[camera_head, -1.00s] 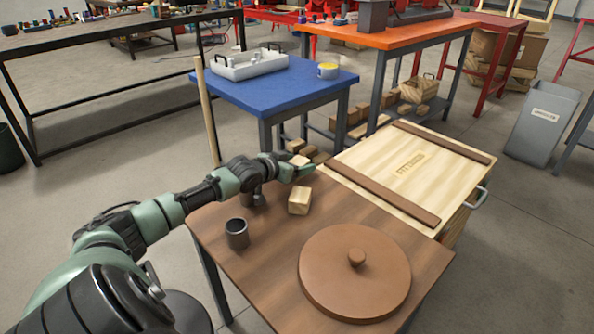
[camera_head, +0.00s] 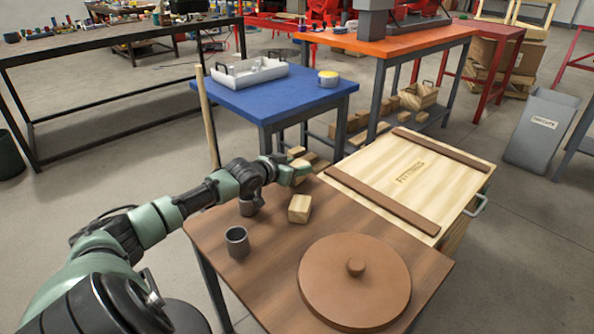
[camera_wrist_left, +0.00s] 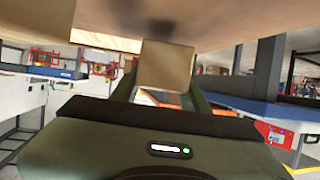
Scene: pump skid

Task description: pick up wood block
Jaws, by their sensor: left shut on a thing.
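My left gripper (camera_head: 293,172) reaches over the far left corner of the brown table. It is shut on a wood block (camera_wrist_left: 165,66), which sits between the two fingers in the left wrist view. In the head view the gripper partly hides this block, and I cannot tell whether it touches the table. Another pale wood block (camera_head: 299,208) stands on the brown table just in front of the gripper, apart from it. More wood blocks (camera_head: 296,152) show just beyond the gripper. My right gripper is not in view.
The brown table (camera_head: 262,275) also holds a dark cup (camera_head: 237,242) and a round brown lid (camera_head: 352,285) with a knob. A wooden crate (camera_head: 385,175) with brown slats adjoins it at the right. A blue table (camera_head: 300,98) stands behind, with a broomstick-like pole (camera_head: 208,118) beside it.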

